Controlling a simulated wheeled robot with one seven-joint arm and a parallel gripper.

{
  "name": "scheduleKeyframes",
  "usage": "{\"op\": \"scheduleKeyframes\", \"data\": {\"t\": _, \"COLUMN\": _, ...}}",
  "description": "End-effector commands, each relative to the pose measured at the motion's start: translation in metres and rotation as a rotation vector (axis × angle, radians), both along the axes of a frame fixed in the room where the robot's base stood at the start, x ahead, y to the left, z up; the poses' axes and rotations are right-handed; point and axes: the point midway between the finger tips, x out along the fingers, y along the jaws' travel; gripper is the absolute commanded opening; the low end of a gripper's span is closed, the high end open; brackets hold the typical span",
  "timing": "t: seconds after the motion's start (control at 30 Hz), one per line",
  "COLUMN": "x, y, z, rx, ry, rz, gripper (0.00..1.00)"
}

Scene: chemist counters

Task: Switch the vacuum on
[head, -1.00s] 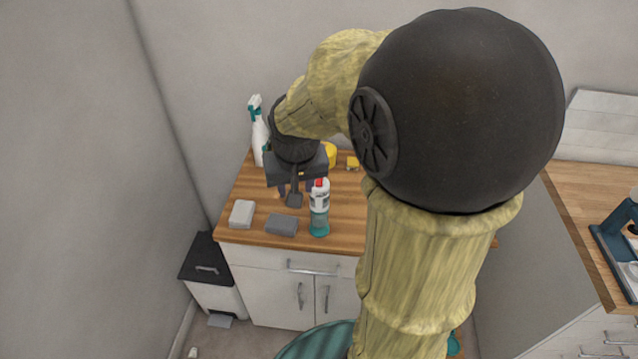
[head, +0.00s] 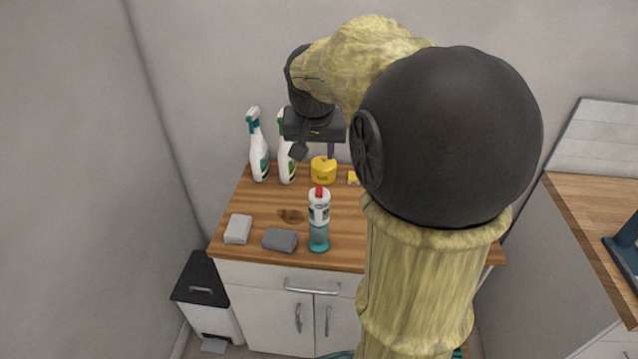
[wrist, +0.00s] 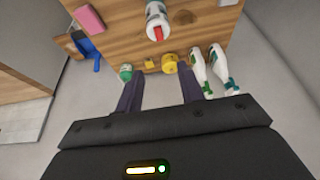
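I cannot make out anything that is clearly a vacuum in either view. My gripper (head: 314,152) is raised above the back of the wooden counter, in front of the wall. In the wrist view its two dark fingers (wrist: 160,94) are spread apart with nothing between them. A white and teal bottle with a red top (head: 319,220) stands upright at the counter's front, apart from the gripper. My arm hides the right part of the counter.
The counter (head: 250,205) holds two spray bottles (head: 258,150), a yellow tub (head: 323,171), a grey sponge (head: 280,240), a white block (head: 238,229) and a brown stain (head: 290,215). The wrist view adds a blue dustpan (wrist: 88,47) and a pink sponge (wrist: 90,18). A bin (head: 205,290) stands left.

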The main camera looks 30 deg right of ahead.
Motion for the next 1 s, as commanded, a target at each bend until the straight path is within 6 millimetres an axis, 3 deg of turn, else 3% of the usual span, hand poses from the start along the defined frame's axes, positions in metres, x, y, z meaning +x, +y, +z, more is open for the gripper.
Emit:
{"op": "scheduleKeyframes", "data": {"t": 0.7, "x": 0.04, "y": -0.025, "z": -0.117, "rx": 0.001, "ry": 0.005, "rz": 0.001, "gripper": 0.38}}
{"op": "scheduleKeyframes", "data": {"t": 1.0, "x": 0.05, "y": -0.031, "z": -0.143, "rx": 0.001, "ry": 0.001, "rz": 0.0, "gripper": 0.38}}
